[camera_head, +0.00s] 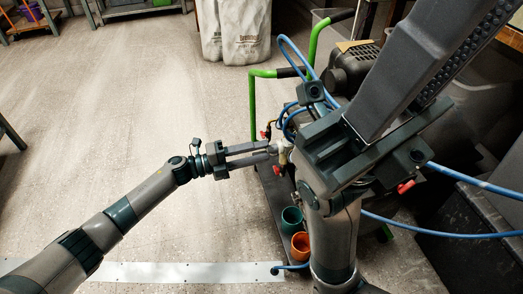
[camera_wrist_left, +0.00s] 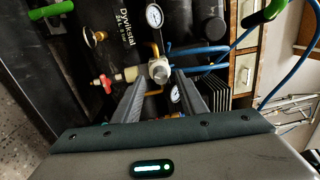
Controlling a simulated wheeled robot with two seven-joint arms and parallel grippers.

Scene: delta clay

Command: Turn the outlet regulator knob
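A silver outlet regulator knob (camera_wrist_left: 159,71) sits on a brass fitting below a round white gauge (camera_wrist_left: 154,15) in the left wrist view. My left gripper (camera_head: 273,152) is open, its two fingers parted and pointing at the knob (camera_head: 281,153). In the wrist view the fingertips (camera_wrist_left: 159,77) lie to either side of the knob, with slight gaps; contact cannot be told. A second gauge (camera_wrist_left: 175,93) shows between the fingers. My right gripper (camera_head: 455,30) is large and close to the head camera, its fingers pointing up right; its opening is unclear.
A red valve handle (camera_wrist_left: 107,82) is left of the knob. Green handle bars (camera_head: 252,105) and blue hoses (camera_head: 290,45) are near the gripper. Teal (camera_head: 292,217) and orange (camera_head: 300,244) cups stand below.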

